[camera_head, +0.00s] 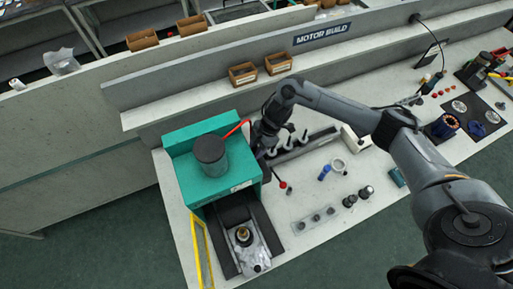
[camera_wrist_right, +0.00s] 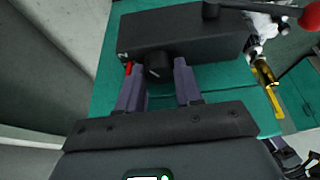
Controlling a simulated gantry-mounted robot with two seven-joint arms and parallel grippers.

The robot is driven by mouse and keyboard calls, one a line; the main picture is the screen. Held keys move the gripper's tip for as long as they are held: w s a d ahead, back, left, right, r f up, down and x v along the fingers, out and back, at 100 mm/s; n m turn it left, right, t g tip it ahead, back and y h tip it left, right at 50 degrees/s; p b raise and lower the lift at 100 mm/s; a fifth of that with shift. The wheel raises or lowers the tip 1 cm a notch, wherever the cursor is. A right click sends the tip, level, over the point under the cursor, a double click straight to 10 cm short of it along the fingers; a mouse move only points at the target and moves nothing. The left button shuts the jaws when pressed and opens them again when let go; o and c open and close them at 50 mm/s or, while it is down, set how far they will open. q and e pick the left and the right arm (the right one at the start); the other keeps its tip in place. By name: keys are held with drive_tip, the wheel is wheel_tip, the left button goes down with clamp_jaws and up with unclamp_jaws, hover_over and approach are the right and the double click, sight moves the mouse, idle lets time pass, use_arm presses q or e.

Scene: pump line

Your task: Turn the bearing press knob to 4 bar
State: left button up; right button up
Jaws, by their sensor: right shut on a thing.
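The teal bearing press (camera_head: 180,146) stands at the left end of the bench, with a dark cylinder (camera_head: 210,155) on top. It also fills the middle of the right wrist view (camera_wrist_right: 112,75). A black box (camera_wrist_right: 180,32) on its side carries the black knob (camera_wrist_right: 158,68), with a small red mark at its left. My right gripper (camera_wrist_right: 159,72) is shut on the knob, one finger on each side. In the head view my right gripper (camera_head: 263,148) is at the press's right side, and the knob is hidden. The knob's scale cannot be read. My left gripper is not in view.
A lever with a red ball (camera_wrist_right: 310,16) sticks out beside the black box. A metal part (camera_head: 243,236) sits in the press opening. Several dark parts lie on a grey plate (camera_head: 316,221) to the right. Two brown bins (camera_head: 243,73) stand on the shelf behind.

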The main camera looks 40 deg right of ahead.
drive_tip(key=shift+n, duration=0.6)
drive_tip(key=shift+g, duration=0.3)
drive_tip(key=o, duration=1)
drive_tip(key=shift+o, duration=0.2)
drive_tip(key=shift+r, duration=0.1)
drive_tip(key=v, duration=1)
drive_tip(key=shift+d+r, duration=0.25)
drive_tip(key=shift+r, duration=0.05)
